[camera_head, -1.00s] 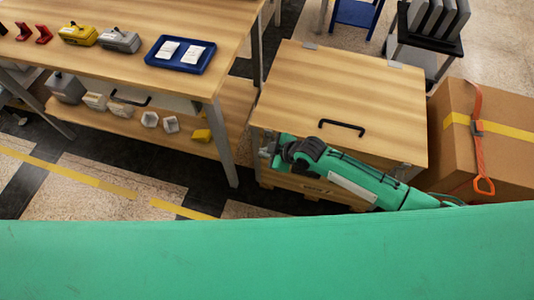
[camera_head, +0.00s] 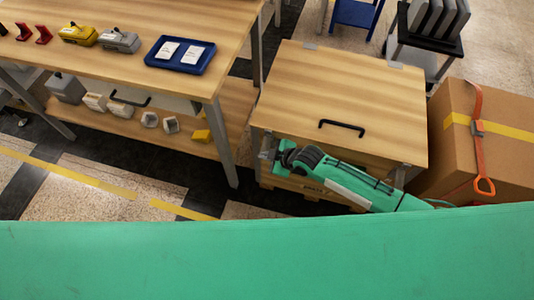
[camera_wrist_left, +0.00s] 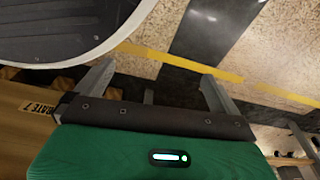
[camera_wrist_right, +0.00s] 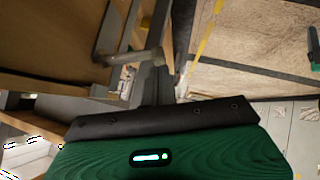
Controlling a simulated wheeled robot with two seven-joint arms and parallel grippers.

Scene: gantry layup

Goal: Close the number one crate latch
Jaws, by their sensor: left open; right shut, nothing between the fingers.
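The crate (camera_head: 290,90) has its wooden lid down, with a black handle (camera_head: 342,128) on top. Its front label is partly covered by my right arm in the head view; a "CRATE 1" label (camera_wrist_left: 38,108) shows in the left wrist view. My right gripper (camera_head: 268,153) is at the crate's front left corner, shut and empty. In the right wrist view its fingers are beside a grey bar (camera_wrist_right: 132,57) on the crate, probably the latch; contact cannot be told. My left gripper (camera_wrist_left: 152,82) is open and empty near the crate's front, out of the head view.
A workbench (camera_head: 110,60) with a blue tray (camera_head: 180,55) stands left of the crate, with a narrow gap between. A strapped cardboard box (camera_head: 510,140) stands close at the right. Floor with yellow tape (camera_head: 90,180) is open in front of the bench.

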